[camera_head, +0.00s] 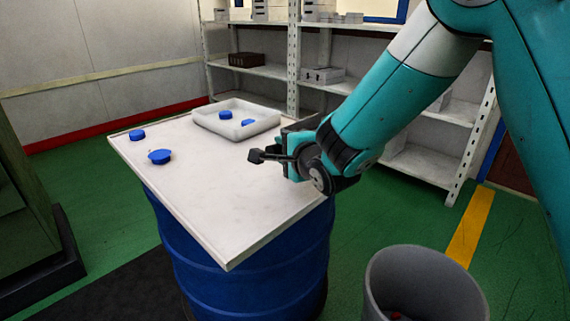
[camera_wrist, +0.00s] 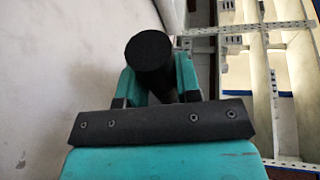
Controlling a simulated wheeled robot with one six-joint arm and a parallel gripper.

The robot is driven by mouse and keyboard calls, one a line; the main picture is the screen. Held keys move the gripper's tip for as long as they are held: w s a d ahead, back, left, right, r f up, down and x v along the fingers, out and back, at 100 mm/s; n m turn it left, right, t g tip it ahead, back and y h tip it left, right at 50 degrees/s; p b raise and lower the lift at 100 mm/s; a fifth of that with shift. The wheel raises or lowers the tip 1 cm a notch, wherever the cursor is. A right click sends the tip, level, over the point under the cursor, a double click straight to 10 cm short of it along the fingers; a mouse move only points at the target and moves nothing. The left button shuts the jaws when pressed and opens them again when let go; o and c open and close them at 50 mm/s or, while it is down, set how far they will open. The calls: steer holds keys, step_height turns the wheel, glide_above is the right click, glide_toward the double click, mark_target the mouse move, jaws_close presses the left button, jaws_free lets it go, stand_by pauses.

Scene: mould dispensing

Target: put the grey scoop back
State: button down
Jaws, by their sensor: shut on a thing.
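My gripper (camera_head: 288,160) is over the right part of the white board, its jaws pointing left. It is shut on a dark grey scoop (camera_head: 262,155), whose dark end sticks out to the left of the jaws above the board. In the wrist view the scoop shows as a dark round end (camera_wrist: 148,50) between the teal fingers of my gripper (camera_wrist: 160,84). The scoop's bowl cannot be made out clearly, and part of the scoop is hidden by the gripper. Whether it touches the board is unclear.
The white board (camera_head: 220,205) lies on a blue drum (camera_head: 245,280). A white tray (camera_head: 205,123) at its back holds blue pieces (camera_head: 225,115). Blue discs (camera_head: 160,156) lie at the board's left. A grey bin (camera_head: 385,262) stands on the floor at front right. Shelves (camera_head: 292,60) stand behind.

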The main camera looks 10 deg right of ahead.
steer(key=shift+f, duration=1.65)
steer(key=shift+f+b, duration=0.2)
steer(key=shift+b, duration=0.35)
steer(key=c, duration=0.8)
jaws_free()
steer(key=shift+r, duration=0.15)
